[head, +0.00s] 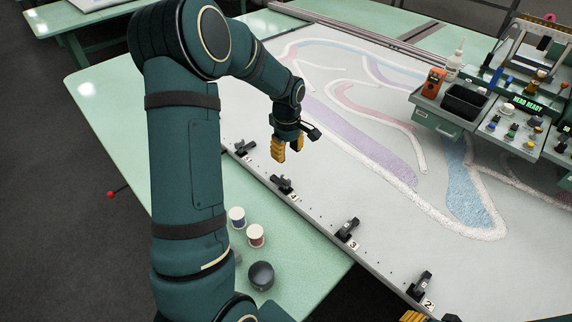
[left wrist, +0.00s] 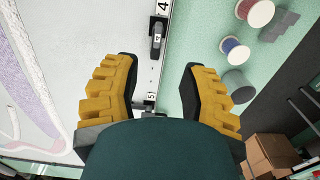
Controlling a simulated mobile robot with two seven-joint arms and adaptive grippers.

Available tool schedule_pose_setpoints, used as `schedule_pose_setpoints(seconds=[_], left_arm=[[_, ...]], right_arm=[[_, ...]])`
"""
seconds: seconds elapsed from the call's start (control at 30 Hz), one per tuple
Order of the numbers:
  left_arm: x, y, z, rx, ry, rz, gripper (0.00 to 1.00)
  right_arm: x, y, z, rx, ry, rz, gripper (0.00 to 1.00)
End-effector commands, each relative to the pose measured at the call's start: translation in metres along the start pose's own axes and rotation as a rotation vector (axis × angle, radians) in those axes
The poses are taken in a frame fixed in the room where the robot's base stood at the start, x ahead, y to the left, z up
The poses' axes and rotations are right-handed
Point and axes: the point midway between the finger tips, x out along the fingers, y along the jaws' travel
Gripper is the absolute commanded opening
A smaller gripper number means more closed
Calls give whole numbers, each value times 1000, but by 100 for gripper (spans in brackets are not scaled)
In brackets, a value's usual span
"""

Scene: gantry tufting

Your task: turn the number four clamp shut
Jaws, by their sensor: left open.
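The number four clamp (head: 283,183) is a small black clamp on the frame's near rail, with its white "4" label beside it. In the left wrist view the clamp (left wrist: 156,42) lies near the top, just below its label, beyond and between the fingertips. Whether its lever is open or shut is too small to tell. My left gripper (head: 287,150) is open and empty above the cloth edge, between clamps five and four in the picture. Its yellow fingers spread on both sides of the rail in the wrist view (left wrist: 158,72). Only a sliver of my right gripper (head: 412,317) shows at the bottom edge.
Clamp five (head: 242,148), clamp three (head: 347,230) and clamp two (head: 422,286) sit along the same rail. Two thread spools (head: 256,235) and a dark round lid (head: 261,275) stand on the green table. A tool console (head: 505,120) is at the right, over the tufted cloth (head: 340,150).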

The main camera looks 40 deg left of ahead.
Motion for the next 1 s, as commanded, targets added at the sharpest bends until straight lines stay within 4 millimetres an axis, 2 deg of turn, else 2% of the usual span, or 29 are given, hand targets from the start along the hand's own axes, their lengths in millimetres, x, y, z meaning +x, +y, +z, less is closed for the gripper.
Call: schedule_pose_setpoints(seconds=[0.13, 0.27, 0.37, 0.8, 1.0], left_arm=[[-4, -2, -6, -26, 7, -7, 42], [3, -3, -6, -29, 7, -10, 42], [18, -3, -6, -27, 6, -11, 42], [101, -3, -6, -26, 5, -10, 42], [125, -3, -6, -26, 6, -9, 42]], right_arm=[[0, 0, 0, 1, 0, 0, 47], [0, 0, 0, 1, 0, 1, 47], [1, 1, 0, 1, 0, 1, 47], [7, 3, 1, 1, 0, 2, 47], [8, 3, 1, 1, 0, 2, 47]])
